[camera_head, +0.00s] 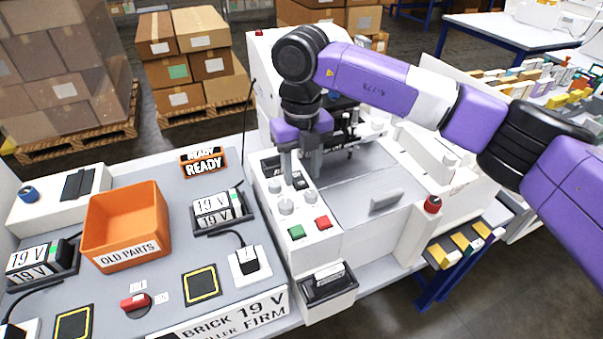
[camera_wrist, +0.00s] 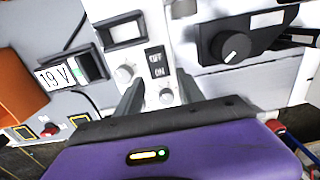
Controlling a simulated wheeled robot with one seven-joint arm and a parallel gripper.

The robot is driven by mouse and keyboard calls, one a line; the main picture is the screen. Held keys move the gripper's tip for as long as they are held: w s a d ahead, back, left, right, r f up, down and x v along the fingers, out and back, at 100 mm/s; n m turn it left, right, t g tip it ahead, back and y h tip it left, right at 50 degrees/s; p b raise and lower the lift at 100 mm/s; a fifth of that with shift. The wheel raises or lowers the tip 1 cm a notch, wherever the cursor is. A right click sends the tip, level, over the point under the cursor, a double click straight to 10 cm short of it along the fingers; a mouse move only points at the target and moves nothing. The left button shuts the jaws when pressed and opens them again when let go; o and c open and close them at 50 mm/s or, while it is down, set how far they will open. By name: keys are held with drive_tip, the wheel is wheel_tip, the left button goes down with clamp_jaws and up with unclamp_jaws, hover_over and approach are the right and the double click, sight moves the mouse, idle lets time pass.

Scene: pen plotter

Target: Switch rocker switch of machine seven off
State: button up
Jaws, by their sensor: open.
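The rocker switch (camera_wrist: 156,66) is black and sits upright on the white front panel of the machine (camera_head: 325,243). Its upper half reads OFF and its lower half reads ON in the wrist view. I cannot tell which half is pressed in. It also shows as a small dark patch between my fingers in the head view (camera_head: 300,181). My gripper (camera_head: 301,178) points down at the panel with its fingers apart and empty. In the wrist view the fingertips (camera_wrist: 159,80) stand either side of the switch's lower part. Whether they touch the panel is unclear. No machine number is readable.
A red emergency knob (camera_head: 433,204) stands at the right. An orange OLD PARTS bin (camera_head: 126,222) and labelled 19 V bricks (camera_head: 221,208) are on the grey table left.

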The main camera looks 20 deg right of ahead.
drive_tip(key=shift+f, duration=0.95)
drive_tip(key=shift+c, duration=0.4)
